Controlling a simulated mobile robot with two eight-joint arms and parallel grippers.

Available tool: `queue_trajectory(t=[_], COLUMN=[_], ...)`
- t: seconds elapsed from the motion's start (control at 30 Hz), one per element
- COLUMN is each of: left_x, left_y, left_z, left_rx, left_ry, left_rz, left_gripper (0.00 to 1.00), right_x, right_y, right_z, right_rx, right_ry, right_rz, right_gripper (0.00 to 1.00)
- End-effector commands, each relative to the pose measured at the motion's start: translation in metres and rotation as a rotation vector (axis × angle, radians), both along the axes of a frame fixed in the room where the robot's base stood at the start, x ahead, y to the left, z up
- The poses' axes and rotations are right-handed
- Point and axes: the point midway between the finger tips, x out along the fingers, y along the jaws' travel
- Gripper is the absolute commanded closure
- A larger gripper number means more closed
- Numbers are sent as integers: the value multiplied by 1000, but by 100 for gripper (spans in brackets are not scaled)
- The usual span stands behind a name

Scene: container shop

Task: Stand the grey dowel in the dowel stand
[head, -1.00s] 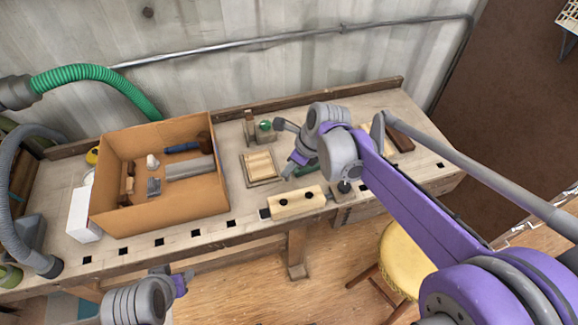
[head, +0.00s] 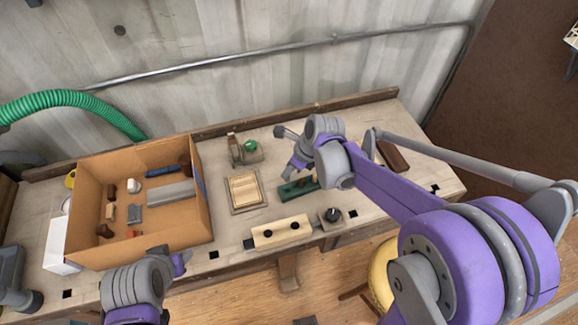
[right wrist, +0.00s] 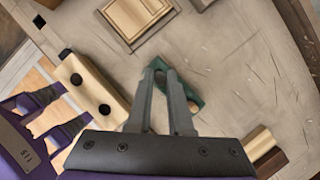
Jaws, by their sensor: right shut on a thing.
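The dowel stand appears to be the pale wooden block (head: 282,232) with two dark, empty round holes near the bench's front edge; it also shows in the right wrist view (right wrist: 88,92). My right gripper (head: 291,168) is above the bench, behind and slightly right of that block. In the right wrist view its fingers (right wrist: 160,72) close together at the tips over a green block (right wrist: 197,97). The grey dowel between the tips is almost wholly hidden and hard to tell from the grey fingers. My left gripper (head: 184,259) is near the bench's front edge; its jaw opening is unclear.
A cardboard box (head: 205,205) with several loose items stands at the left. A wooden tray (head: 233,204) lies behind the pale block. A small block with a dark knob (head: 332,214) stands right of it. A brown block (head: 393,157) lies at the right.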

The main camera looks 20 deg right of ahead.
Motion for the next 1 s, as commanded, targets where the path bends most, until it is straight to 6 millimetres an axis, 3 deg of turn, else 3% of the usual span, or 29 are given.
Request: queue_trajectory(t=[0.5,1.0], left_x=[-13,-13], left_y=[0,0], left_z=[-33,-34], left_rx=[0,0], left_ry=[24,25], left_rz=[0,0], left_gripper=[50,50], right_x=[-1,0], right_y=[0,0], right_z=[-47,-50], right_rx=[1,1], right_ry=[1,-1], right_rz=[0,0], right_gripper=[100,100])
